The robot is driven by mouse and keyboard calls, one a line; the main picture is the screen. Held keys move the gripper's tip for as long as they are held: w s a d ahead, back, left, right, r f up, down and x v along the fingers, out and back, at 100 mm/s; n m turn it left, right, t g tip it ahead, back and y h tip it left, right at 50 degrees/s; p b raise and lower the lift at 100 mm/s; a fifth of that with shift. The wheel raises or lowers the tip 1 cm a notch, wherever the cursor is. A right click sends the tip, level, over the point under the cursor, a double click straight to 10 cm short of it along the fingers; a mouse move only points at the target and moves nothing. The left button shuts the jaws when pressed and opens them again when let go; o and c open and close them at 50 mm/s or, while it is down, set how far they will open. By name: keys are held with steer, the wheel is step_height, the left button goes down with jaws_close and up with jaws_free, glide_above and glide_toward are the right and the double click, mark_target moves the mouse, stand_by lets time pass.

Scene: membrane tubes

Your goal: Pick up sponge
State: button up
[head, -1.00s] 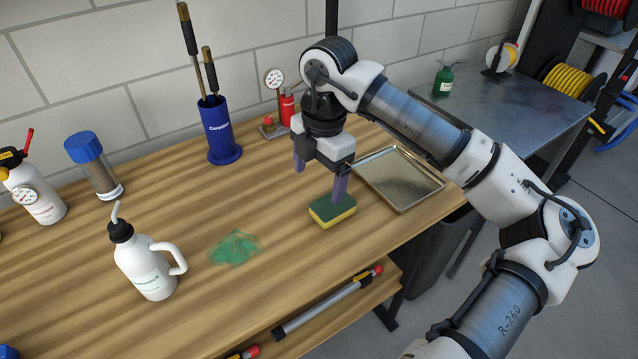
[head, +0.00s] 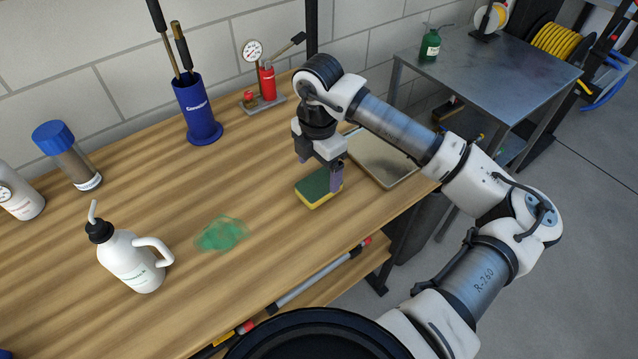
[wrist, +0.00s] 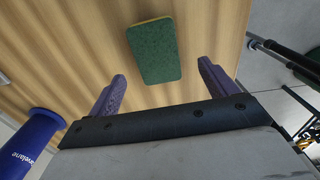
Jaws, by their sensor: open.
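The sponge (head: 316,189), green on top with a yellow lower layer, lies flat on the wooden bench. In the wrist view the sponge (wrist: 154,52) shows its green face, ahead of my fingertips and between their lines. My gripper (head: 319,172) is open and empty, with purple fingers pointing down. In the head view one finger overlaps the sponge's right end and the other is behind it to the left. In the wrist view both fingers (wrist: 162,73) are spread wider than the sponge and appear apart from it.
A metal tray (head: 385,160) lies right of the sponge, partly behind my arm. A green smear (head: 222,234) and a white wash bottle (head: 133,262) are to the left. A blue holder (head: 197,110) with rods and a red gauge stand (head: 266,85) are behind. The bench's front edge is close.

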mark_target(319, 183)
steer(key=f, duration=0.1)
steer(key=f+p, duration=0.1)
steer(key=f, duration=0.2)
steer(key=shift+w+f+p, duration=0.25)
steer(key=shift+f+p, duration=0.15)
steer(key=c, duration=1.1)
